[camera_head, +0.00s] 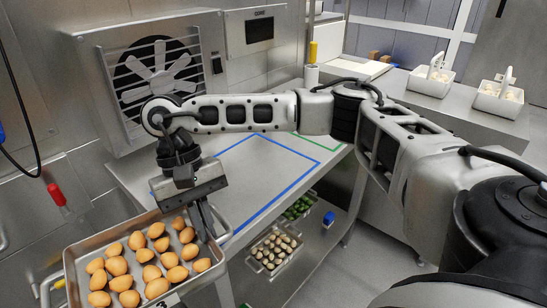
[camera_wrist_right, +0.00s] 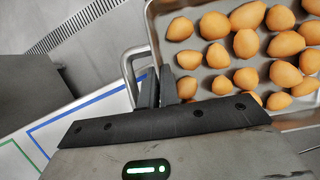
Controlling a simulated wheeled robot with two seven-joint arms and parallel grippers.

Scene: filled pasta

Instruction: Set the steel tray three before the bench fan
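The steel tray (camera_head: 72,262), filled with brown egg-shaped pieces, is at the lower left of the head view. A partly cut-off dark mark that looks like a 3 shows on its near side. My right gripper (camera_head: 205,222) reaches down to the tray's right side. In the wrist view its two fingers (camera_wrist_right: 160,88) close on the tray's edge (camera_wrist_right: 153,28) beside the wire handle (camera_wrist_right: 128,66). The bench fan (camera_head: 155,72) is a steel box with a round grille at the back left. Whether the tray touches the bench is hidden. My left gripper is not in view.
The steel bench (camera_head: 130,175) carries a blue outline (camera_head: 300,176) and a green outline (camera_head: 327,149), with bare surface inside. Below are trays of pale pieces (camera_head: 272,250) and green pieces (camera_head: 298,208). White baskets (camera_head: 430,82) stand on the right counter. A red-handled tool (camera_head: 57,195) hangs left.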

